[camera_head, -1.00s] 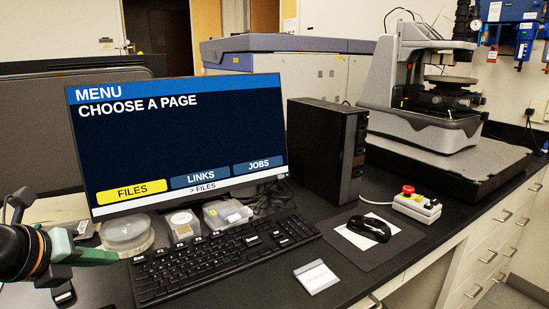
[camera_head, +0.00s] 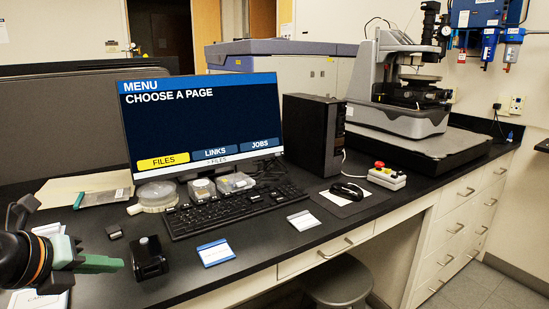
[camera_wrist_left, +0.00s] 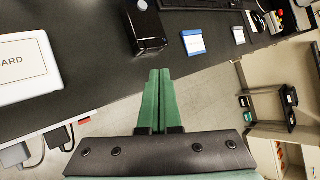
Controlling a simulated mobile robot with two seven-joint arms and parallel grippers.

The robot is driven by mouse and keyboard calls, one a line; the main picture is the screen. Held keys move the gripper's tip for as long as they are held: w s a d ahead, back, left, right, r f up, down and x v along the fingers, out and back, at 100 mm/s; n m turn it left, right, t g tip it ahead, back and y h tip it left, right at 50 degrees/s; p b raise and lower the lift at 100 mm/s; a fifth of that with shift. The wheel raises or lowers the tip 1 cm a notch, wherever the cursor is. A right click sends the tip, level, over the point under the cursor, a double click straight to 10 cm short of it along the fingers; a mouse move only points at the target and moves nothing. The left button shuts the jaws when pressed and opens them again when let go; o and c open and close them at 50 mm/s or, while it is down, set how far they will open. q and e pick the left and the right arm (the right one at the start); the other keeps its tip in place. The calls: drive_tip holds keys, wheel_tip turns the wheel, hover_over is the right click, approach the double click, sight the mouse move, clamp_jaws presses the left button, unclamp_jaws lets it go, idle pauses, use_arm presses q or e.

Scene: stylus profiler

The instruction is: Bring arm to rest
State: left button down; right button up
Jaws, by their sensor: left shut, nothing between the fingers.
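My left gripper (camera_head: 112,265) comes in from the left edge in the head view. Its green fingers are together with nothing between them. In the left wrist view, the same fingers (camera_wrist_left: 159,95) point at the front edge of the black bench (camera_wrist_left: 110,70), apart from everything on it. My right gripper is not in view. The monitor (camera_head: 200,118) shows a menu page reading CHOOSE A PAGE, with FILES in yellow beside LINKS and JOBS.
Near the gripper stand a small black device (camera_head: 149,258) and a blue-and-white card (camera_head: 215,252). A keyboard (camera_head: 235,211), a mouse (camera_head: 347,190) and a control box with a red button (camera_head: 386,177) lie further right. A stool (camera_head: 337,283) stands below the bench front.

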use_arm(q)
drive_tip(key=s+d+n+h+p, duration=0.3)
drive_tip(key=d+n+h+p, duration=0.2)
drive_tip(key=d+h, duration=1)
drive_tip(key=a+f+n+t+y+p, duration=0.2)
drive_tip(key=a+f+n+t+y, duration=0.1)
drive_tip(key=f+n+y, duration=0.6)
drive_tip(key=a+f+n+t+y+p, duration=0.2)
drive_tip(key=f+n+t+y, duration=0.15)
drive_tip(key=f+n, duration=0.5)
drive_tip(key=s+d+f+n+g+y+p, duration=0.1)
drive_tip(key=s+f+n+g+y, duration=0.2)
drive_tip(key=s+f, duration=0.9)
drive_tip(key=s+n+g, duration=0.1)
drive_tip(key=n+g, duration=0.2)
drive_tip(key=shift+s+f, duration=0.15)
drive_tip(key=shift+f, duration=0.05)
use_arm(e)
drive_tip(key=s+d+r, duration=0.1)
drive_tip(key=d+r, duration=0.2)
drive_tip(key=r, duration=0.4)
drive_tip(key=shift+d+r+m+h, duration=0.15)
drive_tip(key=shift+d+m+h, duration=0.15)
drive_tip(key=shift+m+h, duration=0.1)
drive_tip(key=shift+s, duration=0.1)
